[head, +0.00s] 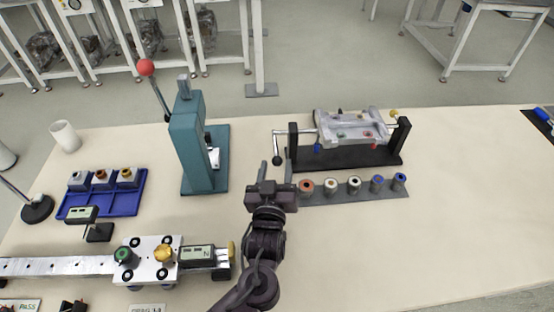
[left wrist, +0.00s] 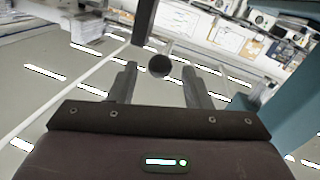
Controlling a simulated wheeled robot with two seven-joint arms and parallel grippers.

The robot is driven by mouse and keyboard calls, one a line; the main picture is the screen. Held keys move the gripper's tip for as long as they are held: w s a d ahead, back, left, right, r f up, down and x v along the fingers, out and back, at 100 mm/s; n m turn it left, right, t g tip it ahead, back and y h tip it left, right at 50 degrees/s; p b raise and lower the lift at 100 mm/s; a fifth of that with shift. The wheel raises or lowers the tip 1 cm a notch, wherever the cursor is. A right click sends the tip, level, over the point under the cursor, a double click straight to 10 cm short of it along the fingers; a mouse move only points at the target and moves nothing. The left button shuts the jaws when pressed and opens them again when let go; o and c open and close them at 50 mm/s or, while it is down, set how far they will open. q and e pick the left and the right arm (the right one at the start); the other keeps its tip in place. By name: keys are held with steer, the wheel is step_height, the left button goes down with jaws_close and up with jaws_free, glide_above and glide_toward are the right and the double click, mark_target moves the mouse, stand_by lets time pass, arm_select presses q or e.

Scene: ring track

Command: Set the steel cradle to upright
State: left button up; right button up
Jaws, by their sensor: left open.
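The steel cradle (head: 350,127) is a grey metal frame hung between two black posts on a black base (head: 345,158). Its broad face looks roughly level, slightly tilted. A crank with a dark round knob (head: 277,160) sticks out at its left end, the knob hanging low. My left gripper (head: 275,170) is open just at the knob, fingers pointing away from me. In the left wrist view the knob (left wrist: 159,66) shows between the two spread fingers, with gaps on both sides. Whether it is fully between the fingertips or just beyond them I cannot tell. My right gripper is not in view.
A teal lever press (head: 195,140) with a red ball stands left of the gripper. A grey strip (head: 340,191) holding several spools lies in front of the cradle stand. A blue tray (head: 110,205) and a rail carriage (head: 150,262) are at left.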

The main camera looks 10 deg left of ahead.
mark_target(276, 165)
arm_select(q)
steer(key=shift+w, duration=1.55)
steer(key=shift+c, duration=0.4)
jaws_close()
